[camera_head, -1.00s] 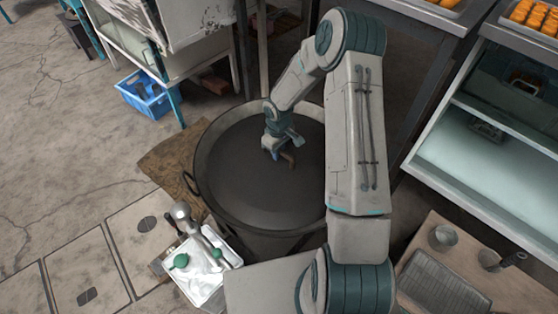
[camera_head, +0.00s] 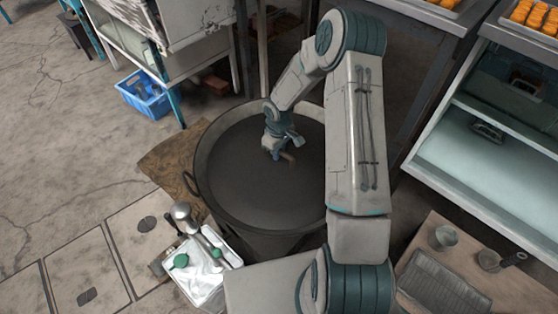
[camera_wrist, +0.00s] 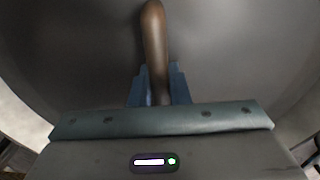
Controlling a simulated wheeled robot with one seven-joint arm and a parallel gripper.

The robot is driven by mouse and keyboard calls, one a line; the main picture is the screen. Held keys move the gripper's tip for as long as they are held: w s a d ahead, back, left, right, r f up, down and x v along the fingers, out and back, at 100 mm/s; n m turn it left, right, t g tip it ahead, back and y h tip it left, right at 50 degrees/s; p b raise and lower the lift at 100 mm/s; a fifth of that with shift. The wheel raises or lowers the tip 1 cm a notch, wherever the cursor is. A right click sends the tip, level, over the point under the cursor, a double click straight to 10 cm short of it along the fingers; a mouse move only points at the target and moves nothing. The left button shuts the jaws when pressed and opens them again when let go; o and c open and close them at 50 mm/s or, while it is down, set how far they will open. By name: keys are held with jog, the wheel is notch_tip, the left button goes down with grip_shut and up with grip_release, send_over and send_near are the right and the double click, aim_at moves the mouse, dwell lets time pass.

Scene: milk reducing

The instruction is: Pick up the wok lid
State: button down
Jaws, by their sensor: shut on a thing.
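The wok lid (camera_head: 245,190) is a wide dark grey disc on the large round wok (camera_head: 192,185), in the middle of the head view. Its brown handle (camera_wrist: 154,45) stands out between my fingers in the wrist view, and its end also shows in the head view (camera_head: 289,157). My gripper (camera_head: 275,153) is over the lid, shut on the handle, with its blue fingers (camera_wrist: 158,88) on both sides of it. The lid's surface fills most of the wrist view. I cannot tell whether the lid is raised off the wok's rim.
A white tray (camera_head: 205,285) with green-topped items and a metal ladle stands at the wok's lower left. A blue crate (camera_head: 146,95) is at the upper left. A glass display case (camera_head: 500,140) and a wooden table (camera_head: 440,270) flank the right.

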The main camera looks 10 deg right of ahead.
jog(key=shift+r, duration=0.25)
jog(key=shift+w+r+p, duration=0.1)
jog(key=shift+r+p, duration=0.2)
jog(key=shift+r, duration=0.15)
jog(key=r, duration=0.3)
jog(key=shift+s+d+r, duration=0.15)
jog(key=shift+s+r, duration=0.1)
jog(key=shift+r, duration=0.1)
jog(key=s+d+r, duration=0.4)
jog(key=s+r, duration=0.2)
jog(key=s, duration=0.4)
jog(key=shift+d+r, duration=0.25)
jog(key=shift+d, duration=0.05)
